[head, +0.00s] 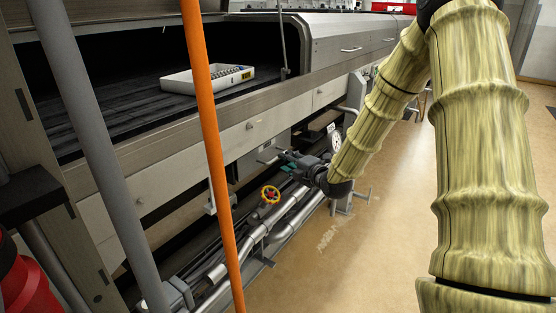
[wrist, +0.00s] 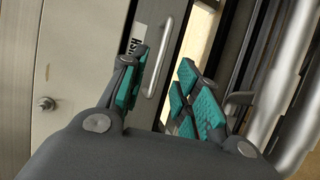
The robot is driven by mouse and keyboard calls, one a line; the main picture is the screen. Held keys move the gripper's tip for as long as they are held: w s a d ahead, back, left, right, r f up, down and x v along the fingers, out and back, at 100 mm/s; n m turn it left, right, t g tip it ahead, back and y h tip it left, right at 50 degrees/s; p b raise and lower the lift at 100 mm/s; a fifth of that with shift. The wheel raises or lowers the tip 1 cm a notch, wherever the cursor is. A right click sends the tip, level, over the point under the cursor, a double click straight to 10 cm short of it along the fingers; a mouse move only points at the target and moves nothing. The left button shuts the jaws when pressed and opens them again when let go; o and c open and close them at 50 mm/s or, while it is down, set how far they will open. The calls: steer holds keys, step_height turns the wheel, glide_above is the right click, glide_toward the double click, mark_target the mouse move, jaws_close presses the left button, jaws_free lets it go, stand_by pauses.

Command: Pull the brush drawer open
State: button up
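In the wrist view, a grey front panel carries a pale bar handle (wrist: 160,57) and a white label (wrist: 141,38). The label's rotated lettering is partly hidden by a finger, and it may be the brush drawer's. My gripper (wrist: 162,85) is open, with teal pads on both sides and nothing between them. The handle lies beyond the fingertips, toward the left finger, and appears apart from them. In the head view my gripper (head: 279,158) is low beside the machine's front. The drawer front cannot be made out clearly there.
A round knob (wrist: 45,103) sits on the panel. Silver pipes (head: 285,214) and a red-yellow valve wheel (head: 270,194) lie below my gripper. An orange post (head: 206,120) stands in front. A white tray (head: 195,83) rests inside the hood. The floor (head: 370,240) at right is clear.

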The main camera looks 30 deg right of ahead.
steer(key=w, duration=0.3)
steer(key=w+f+b, duration=0.1)
steer(key=w, duration=0.3)
steer(key=shift+f, duration=0.2)
steer(key=shift+c, duration=0.2)
jaws_close()
